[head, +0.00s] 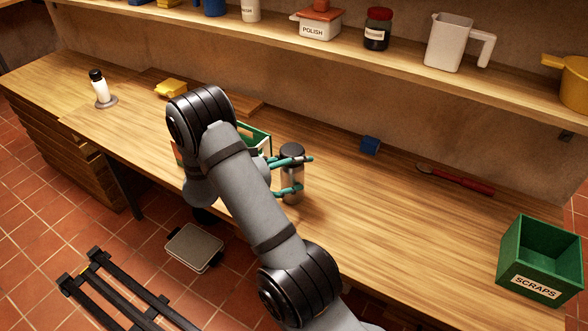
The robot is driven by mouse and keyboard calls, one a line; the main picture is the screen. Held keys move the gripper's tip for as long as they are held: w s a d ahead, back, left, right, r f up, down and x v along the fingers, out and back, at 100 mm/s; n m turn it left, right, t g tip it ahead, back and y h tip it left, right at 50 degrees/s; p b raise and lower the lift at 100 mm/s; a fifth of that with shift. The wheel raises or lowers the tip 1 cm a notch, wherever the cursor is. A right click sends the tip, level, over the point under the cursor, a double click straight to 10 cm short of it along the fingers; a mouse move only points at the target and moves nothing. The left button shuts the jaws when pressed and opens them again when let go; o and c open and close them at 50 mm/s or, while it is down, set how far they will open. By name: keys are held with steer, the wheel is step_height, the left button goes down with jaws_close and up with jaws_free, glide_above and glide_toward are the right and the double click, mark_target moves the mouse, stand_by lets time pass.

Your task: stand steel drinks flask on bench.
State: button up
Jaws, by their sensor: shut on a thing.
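The steel drinks flask (293,174) is a grey cylinder with a dark lid, upright over the middle of the wooden bench (390,215). My gripper (298,175) has teal fingers and is shut on the flask, with one finger across its upper part and one across its lower part. The flask's base is low over the bench top; I cannot tell whether it touches the wood. My arm crosses in front and hides the bench to the left of the flask.
A green crate (262,130) stands just behind my arm, partly hidden. A blue block (370,145), a red-handled tool (462,180) and a green scraps bin (541,258) are to the right. A white bottle (101,91) stands far left.

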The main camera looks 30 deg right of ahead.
steer(key=shift+f, duration=0.15)
steer(key=o, duration=1.9)
steer(key=shift+r, duration=0.2)
steer(key=v, duration=1.2)
